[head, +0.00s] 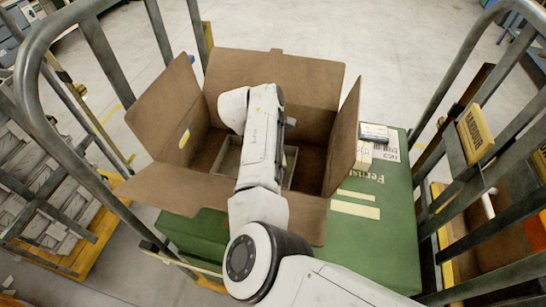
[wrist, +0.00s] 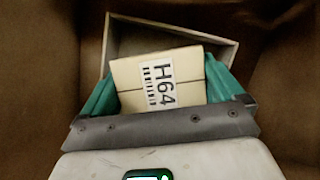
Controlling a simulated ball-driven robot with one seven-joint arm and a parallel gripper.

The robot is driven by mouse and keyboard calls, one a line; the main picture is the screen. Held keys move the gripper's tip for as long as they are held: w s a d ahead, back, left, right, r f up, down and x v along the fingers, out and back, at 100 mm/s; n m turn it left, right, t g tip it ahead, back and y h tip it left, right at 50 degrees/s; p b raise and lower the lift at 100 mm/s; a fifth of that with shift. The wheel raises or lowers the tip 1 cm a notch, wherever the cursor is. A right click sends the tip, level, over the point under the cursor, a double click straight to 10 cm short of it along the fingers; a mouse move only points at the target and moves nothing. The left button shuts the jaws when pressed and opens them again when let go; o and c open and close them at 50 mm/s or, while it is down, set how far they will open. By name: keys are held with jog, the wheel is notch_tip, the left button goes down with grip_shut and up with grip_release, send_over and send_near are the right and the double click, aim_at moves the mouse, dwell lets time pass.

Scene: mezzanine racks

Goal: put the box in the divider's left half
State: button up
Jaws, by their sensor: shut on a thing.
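In the wrist view my gripper (wrist: 162,78) has a teal finger on each side of a small cream box (wrist: 193,70) and is shut on it. The box has a white label with H64 and a barcode. Behind it is a grey open tray, apparently the divider (wrist: 222,42), whose near part is hidden by the box and gripper. I cannot see a partition between its halves. In the head view the divider (head: 228,155) lies inside the open brown carton (head: 262,75); my arm hides its middle, the gripper and the held box.
The carton's flaps (head: 164,112) stand spread around the opening. It rests on a green surface (head: 385,215), with a small labelled package (head: 375,132) at the carton's right. Grey rails (head: 65,160) rise on both sides. A yellow sign (head: 475,135) hangs on the right rail.

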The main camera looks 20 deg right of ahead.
jog(key=shift+f, duration=0.75)
jog(key=shift+f+b, duration=0.3)
jog(key=shift+f, duration=0.1)
jog(key=shift+f, duration=0.2)
jog(key=o, duration=0.7)
jog(key=shift+r+p, duration=0.35)
jog(key=shift+r, duration=0.25)
jog(key=b+v, duration=0.3)
jog(key=v, duration=0.9)
